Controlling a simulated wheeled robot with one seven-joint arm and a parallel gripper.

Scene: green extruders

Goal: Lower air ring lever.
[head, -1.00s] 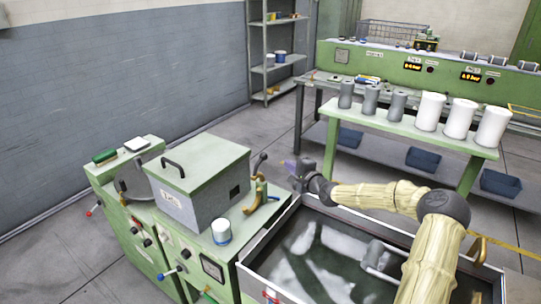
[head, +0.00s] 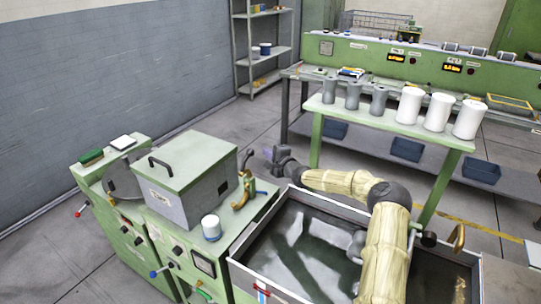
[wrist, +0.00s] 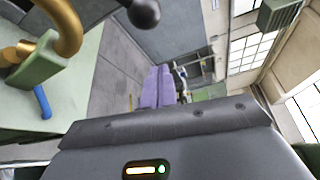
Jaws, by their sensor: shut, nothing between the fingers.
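A brass fitting (head: 242,192) with a dark, upright lever stands at the right end of the green machine top. I cannot tell for certain that this is the air ring lever. In the wrist view, a brass curve (wrist: 68,30), a black ball knob (wrist: 145,13) and a blue handle (wrist: 42,101) show at the upper left. My gripper (head: 268,154) is just right of the dark lever in the head view, apart from it. Its purple fingers, also in the wrist view (wrist: 158,86), are shut and empty.
A grey-green box (head: 187,180) and a white can (head: 211,227) stand on the machine top. An open metal tank (head: 300,250) lies below my arm. A bench with grey and white cylinders (head: 440,110) stands behind it. Open floor lies at the back left.

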